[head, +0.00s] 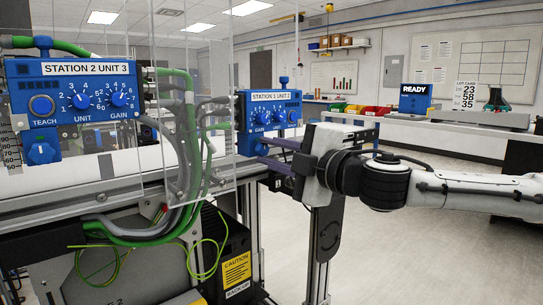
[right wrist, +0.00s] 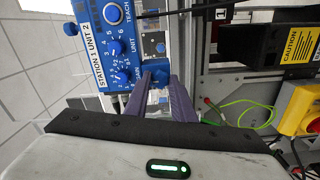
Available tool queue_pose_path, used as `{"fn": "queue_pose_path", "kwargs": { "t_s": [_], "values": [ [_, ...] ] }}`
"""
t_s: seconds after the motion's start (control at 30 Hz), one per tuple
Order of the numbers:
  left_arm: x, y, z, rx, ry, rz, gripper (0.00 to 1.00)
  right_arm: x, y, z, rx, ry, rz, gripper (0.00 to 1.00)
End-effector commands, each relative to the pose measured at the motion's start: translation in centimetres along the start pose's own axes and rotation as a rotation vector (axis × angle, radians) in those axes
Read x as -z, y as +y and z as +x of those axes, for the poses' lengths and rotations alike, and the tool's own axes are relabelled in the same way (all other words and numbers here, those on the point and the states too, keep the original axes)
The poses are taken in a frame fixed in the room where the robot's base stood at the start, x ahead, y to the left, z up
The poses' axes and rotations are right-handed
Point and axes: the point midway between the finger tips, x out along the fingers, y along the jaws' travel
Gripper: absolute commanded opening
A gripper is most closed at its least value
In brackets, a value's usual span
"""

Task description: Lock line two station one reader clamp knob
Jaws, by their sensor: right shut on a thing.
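The blue reader (head: 268,112) labelled Station 1 Unit 2 stands at the middle of the head view. It also shows at the upper left of the right wrist view (right wrist: 95,42), turned sideways. My right gripper (head: 262,151) reaches in from the right, just below this reader. In the right wrist view its two purple fingers (right wrist: 155,82) are shut on a blue clamp knob (right wrist: 158,68) at the reader's lower edge. The fingers hide part of the knob, so its turn angle is hard to tell. My left gripper is not in view.
A second reader (head: 85,95), labelled Station 2 Unit 3, stands at left with its own blue knob (head: 42,151). A clear panel (head: 208,60) and hanging cables stand between the readers. A box with a caution label (head: 236,270) is below. The floor at right is open.

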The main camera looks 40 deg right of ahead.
Motion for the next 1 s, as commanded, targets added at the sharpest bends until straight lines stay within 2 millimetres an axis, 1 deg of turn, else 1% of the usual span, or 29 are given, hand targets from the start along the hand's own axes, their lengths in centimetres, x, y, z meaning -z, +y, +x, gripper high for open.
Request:
{"fn": "queue_pose_path", "kwargs": {
  "t_s": [0.1, 0.63, 0.67, 0.73, 0.77, 1.0],
  "values": [
    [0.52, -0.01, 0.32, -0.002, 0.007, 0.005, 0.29, 0.06, 0.07, -0.01, -0.002, 0.001, 0.028, 0.00],
    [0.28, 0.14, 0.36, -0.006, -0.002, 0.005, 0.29, 0.06, 0.19, -0.01, -0.003, 0.001, 0.048, 0.00],
    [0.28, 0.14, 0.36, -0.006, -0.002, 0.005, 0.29, 0.06, 0.19, -0.01, -0.003, 0.001, 0.048, 0.28],
    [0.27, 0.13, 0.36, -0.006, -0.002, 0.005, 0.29, 0.05, 0.18, -0.01, -0.003, 0.001, 0.047, 0.39],
    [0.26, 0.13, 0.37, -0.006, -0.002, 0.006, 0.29, 0.04, 0.17, 0.00, -0.003, 0.001, 0.047, 0.41],
    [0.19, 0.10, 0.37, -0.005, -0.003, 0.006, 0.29, 0.01, 0.09, 0.00, -0.001, 0.000, 0.046, 0.41]
  ]
}}
